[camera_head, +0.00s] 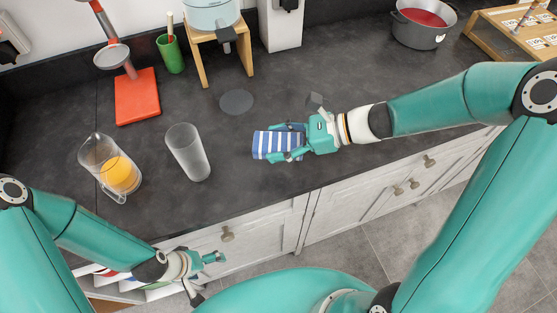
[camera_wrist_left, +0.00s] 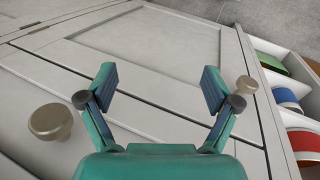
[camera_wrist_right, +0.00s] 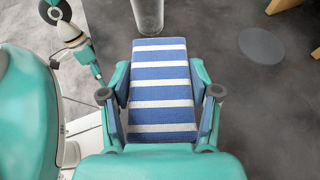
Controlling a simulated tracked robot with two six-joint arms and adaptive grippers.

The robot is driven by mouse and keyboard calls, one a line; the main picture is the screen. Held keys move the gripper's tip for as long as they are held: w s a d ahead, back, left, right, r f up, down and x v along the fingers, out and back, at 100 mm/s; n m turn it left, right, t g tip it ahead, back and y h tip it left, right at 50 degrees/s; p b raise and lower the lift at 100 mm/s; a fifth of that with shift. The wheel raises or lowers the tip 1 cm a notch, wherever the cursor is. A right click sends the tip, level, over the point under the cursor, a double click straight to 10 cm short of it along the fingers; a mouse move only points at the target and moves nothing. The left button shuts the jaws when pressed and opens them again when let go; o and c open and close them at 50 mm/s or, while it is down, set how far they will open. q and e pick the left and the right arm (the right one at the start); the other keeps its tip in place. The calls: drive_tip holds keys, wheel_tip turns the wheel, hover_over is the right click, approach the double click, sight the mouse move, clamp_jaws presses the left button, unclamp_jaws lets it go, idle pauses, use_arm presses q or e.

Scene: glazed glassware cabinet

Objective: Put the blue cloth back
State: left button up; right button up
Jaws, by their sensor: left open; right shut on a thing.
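The blue cloth (camera_head: 262,145) has blue and white stripes and looks like a flat folded pad. My right gripper (camera_head: 287,142) is shut on it from both sides over the dark counter. In the right wrist view the cloth (camera_wrist_right: 160,92) lies lengthwise between the fingers and sticks out past their tips. I cannot tell whether it touches the counter. My left gripper (camera_head: 213,257) is open and empty, low in front of the white cabinet. In the left wrist view its fingers (camera_wrist_left: 158,82) are spread before a pale panel. A drawer (camera_head: 128,291) stands open at lower left.
The drawer holds coloured things in slots, among them a blue one (camera_wrist_left: 286,96) and a red one (camera_wrist_left: 304,140). A frosted glass (camera_head: 188,153) and a jug of orange juice (camera_head: 112,170) stand on the counter left of the cloth.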

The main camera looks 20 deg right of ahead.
sight(279, 168)
wheel_tip(279, 168, down, 8)
idle(0.5)
drive_tip(key=shift+s, duration=0.1)
drive_tip(key=shift+f, duration=0.15)
drive_tip(key=o, duration=1.2)
drive_tip(key=shift+d+r, duration=0.1)
drive_tip(key=shift+r, duration=0.15)
drive_tip(key=b+v, duration=0.1)
drive_tip(key=v, duration=1)
drive_tip(key=shift+s+d+r+b, duration=0.15)
drive_tip(key=shift+s+d+b, duration=0.05)
drive_tip(key=shift+d+b, duration=0.15)
